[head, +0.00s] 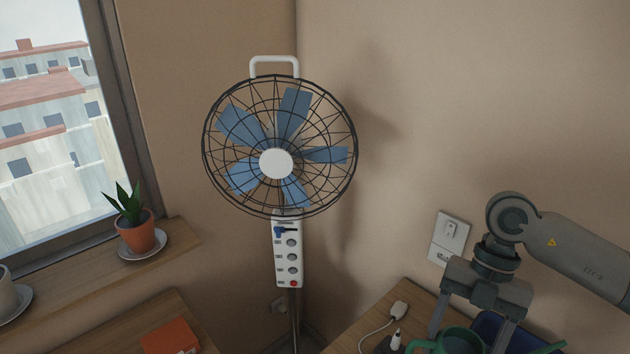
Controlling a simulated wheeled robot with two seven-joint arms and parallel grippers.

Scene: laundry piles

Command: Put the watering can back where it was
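A green watering can (462,341) shows at the bottom edge of the head view, right of centre; only its upper part is in the picture. A green piece, seemingly part of it, shows further right at the bottom edge. My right gripper (470,331) points down over the can, its fingers spread with the can's rim between or just in front of them. The fingertips are hidden or cut off, so I cannot tell whether they grip it. My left gripper is out of view.
A wooden surface (372,323) at the lower right holds a white corded device (399,312), a small white-tipped bottle (395,340) and a dark blue container (535,334). A standing fan (276,164) fills the corner. A potted plant (137,235) stands on the windowsill at left.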

